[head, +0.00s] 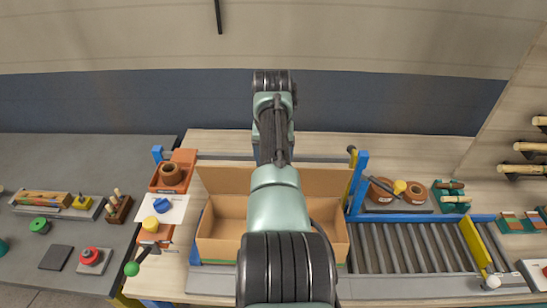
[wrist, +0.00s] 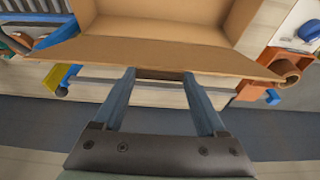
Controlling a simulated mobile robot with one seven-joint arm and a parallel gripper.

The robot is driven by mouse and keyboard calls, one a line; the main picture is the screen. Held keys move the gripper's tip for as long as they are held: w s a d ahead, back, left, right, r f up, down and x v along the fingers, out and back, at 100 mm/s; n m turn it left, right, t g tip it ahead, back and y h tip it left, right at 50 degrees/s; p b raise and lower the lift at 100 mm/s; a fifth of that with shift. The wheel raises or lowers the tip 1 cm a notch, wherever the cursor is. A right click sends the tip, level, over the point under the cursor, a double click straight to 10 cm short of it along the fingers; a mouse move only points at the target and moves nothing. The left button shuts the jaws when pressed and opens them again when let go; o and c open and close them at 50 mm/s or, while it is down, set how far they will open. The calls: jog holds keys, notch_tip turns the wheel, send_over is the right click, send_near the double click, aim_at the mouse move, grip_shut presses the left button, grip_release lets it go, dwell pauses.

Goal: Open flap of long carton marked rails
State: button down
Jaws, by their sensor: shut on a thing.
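The long brown carton (head: 222,212) stands open-topped in the middle of the bench in the head view, its inside looking empty where it shows. Its back flap (head: 222,181) is folded outward along the far side. In the wrist view the flap (wrist: 150,53) runs across the picture below the carton's opening. My gripper (wrist: 160,74) is at the outer edge of the flap and shut on it, its two blue-grey fingers reaching to that edge. My arm hides the middle of the carton in the head view. No marking can be read.
A roller conveyor (head: 405,245) with blue rails and a yellow bar lies right of the carton. An orange tray (head: 155,182) with a brown ring stands to its left. A grey table (head: 80,155) with blocks and a red button is farther left.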

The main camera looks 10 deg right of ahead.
jog(key=shift+w, duration=0.1)
grip_release()
jog(key=shift+r, duration=0.1)
jog(key=d+b+v, duration=0.1)
jog(key=b+v, duration=0.2)
jog(key=v, duration=0.9)
jog(key=shift+s+a+r+b, duration=0.25)
jog(key=shift+a+r+b, duration=0.15)
jog(key=shift+a, duration=0.15)
